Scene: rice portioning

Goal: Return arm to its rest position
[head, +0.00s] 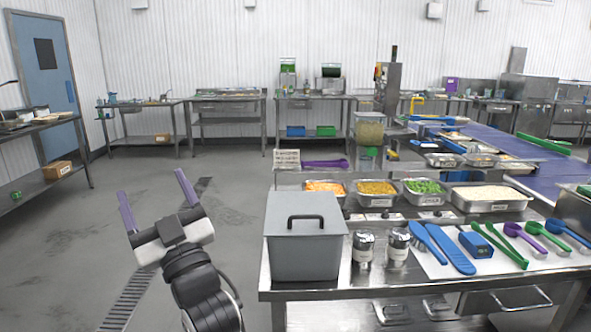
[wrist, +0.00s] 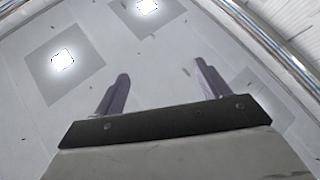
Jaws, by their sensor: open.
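My gripper (head: 157,202) is raised over the open floor at the lower left of the head view, left of the steel table. Its two purple fingers are spread wide apart with nothing between them. In the wrist view my gripper (wrist: 160,88) points up toward the ceiling, and its fingers stand apart and empty. No object touches the gripper.
A steel table (head: 330,287) stands to the right, with a grey lidded bin (head: 305,248) near its left edge. Shaker cans, utensils and food trays stand on it. A blue conveyor (head: 565,182) lies beyond. The floor (head: 75,235) at left is clear.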

